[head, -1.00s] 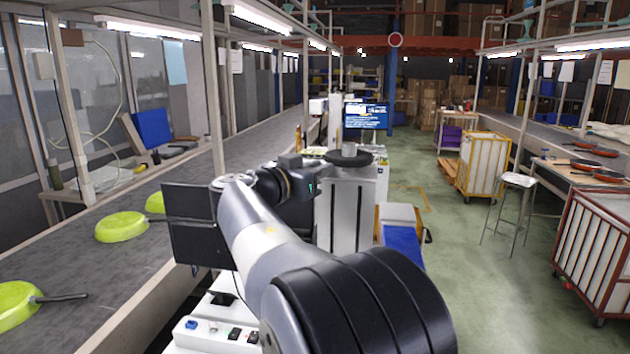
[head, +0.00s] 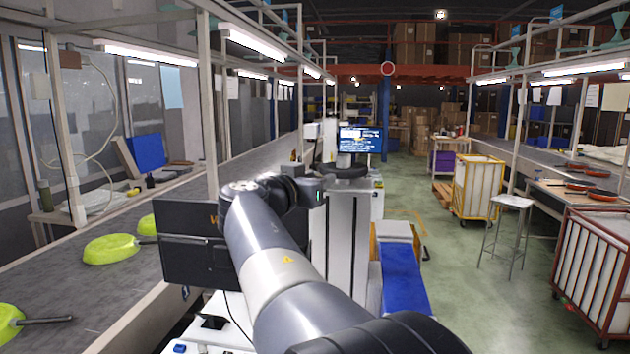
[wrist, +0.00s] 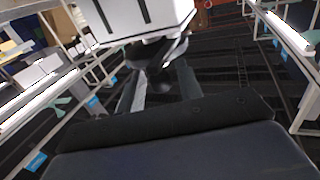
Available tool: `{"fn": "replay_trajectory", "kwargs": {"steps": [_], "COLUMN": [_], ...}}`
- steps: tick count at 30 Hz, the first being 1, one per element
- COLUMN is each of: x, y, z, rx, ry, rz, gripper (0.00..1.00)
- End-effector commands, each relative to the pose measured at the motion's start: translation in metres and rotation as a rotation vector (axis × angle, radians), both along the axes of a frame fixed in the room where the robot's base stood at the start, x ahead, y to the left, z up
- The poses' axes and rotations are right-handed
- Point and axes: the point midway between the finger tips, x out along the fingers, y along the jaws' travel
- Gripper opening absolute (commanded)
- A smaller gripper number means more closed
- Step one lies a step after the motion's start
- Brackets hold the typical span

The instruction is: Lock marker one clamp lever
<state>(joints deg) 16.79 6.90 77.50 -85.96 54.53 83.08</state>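A white machine (head: 349,222) with a dark round top (head: 345,171) stands ahead in the head view. I take it for the marker, but cannot read a label. In the wrist view a white slotted housing (wrist: 135,17) fills the top, with a black mechanism (wrist: 163,62) beside it. I cannot make out the clamp lever for certain. My gripper (wrist: 159,88) shows two grey fingers, apart, with the black mechanism beyond the gap. Nothing is seen held between them. In the head view my dark wrist hides part of the machine's left side, and the fingers are not clear.
Green pans (head: 110,248) lie on the grey conveyor (head: 110,285) at left. A dark monitor back (head: 190,262) stands close to my arm. A lit screen (head: 360,139) is behind the machine. A blue-topped bench (head: 402,280) stands to its right.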

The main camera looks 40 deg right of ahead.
Motion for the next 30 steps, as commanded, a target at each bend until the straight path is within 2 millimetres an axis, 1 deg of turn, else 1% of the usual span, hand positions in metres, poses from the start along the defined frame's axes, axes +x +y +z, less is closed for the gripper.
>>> {"fn": "replay_trajectory", "kwargs": {"steps": [8,11,14,21,24,27,30], "x": [0.0,-0.001,-0.004,-0.019,-0.025,-0.029,-0.032], "y": [0.0,0.005,0.016,0.06,0.075,0.088,0.096], "z": [0.0,0.0,-0.002,-0.003,-0.002,-0.002,-0.001], "rx": [-0.001,-0.002,-0.001,0.0,0.0,-0.001,-0.001], "ry": [0.0,-0.002,-0.003,-0.002,-0.002,-0.001,-0.001], "rz": [0.0,0.002,0.004,0.007,0.005,0.005,0.003], "gripper": [0.39,0.39,0.39,0.39,0.39,0.39,0.39]}}
